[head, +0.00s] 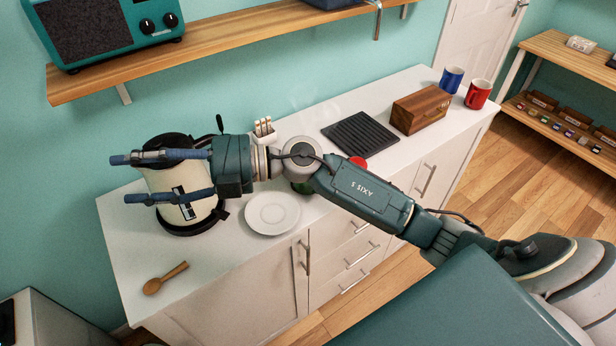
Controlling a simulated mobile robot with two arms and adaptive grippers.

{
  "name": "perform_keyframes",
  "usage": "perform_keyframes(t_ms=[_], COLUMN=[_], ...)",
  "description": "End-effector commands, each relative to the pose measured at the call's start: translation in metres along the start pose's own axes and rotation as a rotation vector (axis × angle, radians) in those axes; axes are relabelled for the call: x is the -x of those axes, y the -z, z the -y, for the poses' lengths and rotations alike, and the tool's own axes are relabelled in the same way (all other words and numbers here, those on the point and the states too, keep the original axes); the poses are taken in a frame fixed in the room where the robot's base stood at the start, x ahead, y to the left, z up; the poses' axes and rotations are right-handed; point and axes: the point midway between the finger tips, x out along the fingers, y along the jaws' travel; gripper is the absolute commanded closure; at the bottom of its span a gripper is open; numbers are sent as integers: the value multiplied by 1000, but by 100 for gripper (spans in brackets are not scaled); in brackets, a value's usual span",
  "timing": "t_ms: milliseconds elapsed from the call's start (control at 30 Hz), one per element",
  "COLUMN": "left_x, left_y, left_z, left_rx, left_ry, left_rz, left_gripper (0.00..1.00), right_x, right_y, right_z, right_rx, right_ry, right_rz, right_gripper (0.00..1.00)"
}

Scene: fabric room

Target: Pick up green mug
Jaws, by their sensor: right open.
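A green object (302,187) shows only in a small part beneath my right arm's wrist, right of the white plate. It may be the green mug, but the arm hides most of it. My right gripper (128,179) reaches across the counter to the left, with its two blue fingers apart and nothing held between them. The fingers overlap a cream and black appliance (203,208) in the picture; I cannot tell whether they touch it. My left gripper is not in view.
The white counter (230,258) carries a plate (272,212), wooden spoon (165,278), black rack (360,134), wooden box (420,109), blue mug (452,79) and red mug (478,94). A red item (358,162) is partly hidden by my arm. A shelf (220,46) hangs above.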

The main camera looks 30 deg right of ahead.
Motion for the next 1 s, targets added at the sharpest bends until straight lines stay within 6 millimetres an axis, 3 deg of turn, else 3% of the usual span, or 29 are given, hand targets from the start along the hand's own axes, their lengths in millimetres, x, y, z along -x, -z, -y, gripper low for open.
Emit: perform_keyframes(t_ms=[100, 167, 200, 333, 400, 533, 600, 700, 1000], left_x=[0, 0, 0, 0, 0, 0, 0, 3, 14], left_y=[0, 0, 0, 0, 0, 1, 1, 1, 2], left_z=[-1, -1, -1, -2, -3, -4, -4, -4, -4], left_rx=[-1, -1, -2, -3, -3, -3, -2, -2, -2], left_ry=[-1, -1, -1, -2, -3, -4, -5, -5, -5], left_rz=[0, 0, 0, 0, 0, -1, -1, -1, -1], left_gripper=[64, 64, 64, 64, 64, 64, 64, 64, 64], right_x=[27, 58, 85, 185, 237, 306, 327, 342, 346], right_y=[-51, -85, -107, -161, -174, -179, -177, -179, -206], right_z=[44, 58, 61, 48, 34, 9, 2, 2, 33], right_rx=[35, 22, 4, -89, -153, -250, -286, -313, -316], right_ry=[369, 536, 633, 857, 920, 969, 977, 984, 985], right_rz=[158, 290, 394, 764, 950, 1206, 1286, 1339, 1342], right_gripper=[46, 46, 46, 46, 46, 46, 46, 46, 46])
